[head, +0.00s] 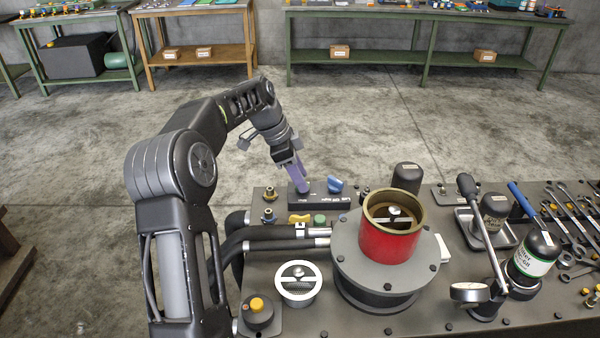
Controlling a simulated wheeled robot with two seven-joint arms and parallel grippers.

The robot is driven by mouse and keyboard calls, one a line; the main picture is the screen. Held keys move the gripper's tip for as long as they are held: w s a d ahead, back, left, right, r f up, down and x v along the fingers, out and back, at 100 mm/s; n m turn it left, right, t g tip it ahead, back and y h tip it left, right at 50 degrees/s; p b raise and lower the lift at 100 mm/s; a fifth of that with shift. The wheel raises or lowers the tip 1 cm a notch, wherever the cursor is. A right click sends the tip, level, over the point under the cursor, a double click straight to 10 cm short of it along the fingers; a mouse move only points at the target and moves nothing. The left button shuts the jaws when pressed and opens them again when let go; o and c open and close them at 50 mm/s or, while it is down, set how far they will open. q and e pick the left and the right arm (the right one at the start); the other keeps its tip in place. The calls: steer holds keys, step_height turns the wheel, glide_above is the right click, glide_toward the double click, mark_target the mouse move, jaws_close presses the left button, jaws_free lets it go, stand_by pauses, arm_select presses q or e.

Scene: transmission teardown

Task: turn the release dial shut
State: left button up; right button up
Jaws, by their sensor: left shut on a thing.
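A dark block (322,203) with white markings lies at the far left part of the bench. A blue dial (335,184) stands uncovered on its right half. My left gripper (302,187) reaches down to the block's left end, its purple-looking fingers shut on what appears to be the release dial there. The fingers hide nearly all of that dial, so its angle cannot be read. The gripper is beside the blue dial and apart from it. My right gripper is not in view.
A red cylinder (388,243) on a round grey flange (350,278) stands close in front of the block. Black hoses (270,238) and a yellow-winged part (299,219) lie nearer. Bottles and tools (570,225) fill the right side. Open floor lies behind the bench.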

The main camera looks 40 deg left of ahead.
arm_select(q)
steer(key=shift+m, duration=0.3)
steer(key=o, duration=1.4)
steer(key=shift+r, duration=0.1)
steer(key=shift+a+r, duration=0.15)
steer(key=shift+r, duration=0.1)
steer(key=p+v, duration=0.1)
steer(key=v, duration=0.6)
steer(key=shift+p, duration=0.3)
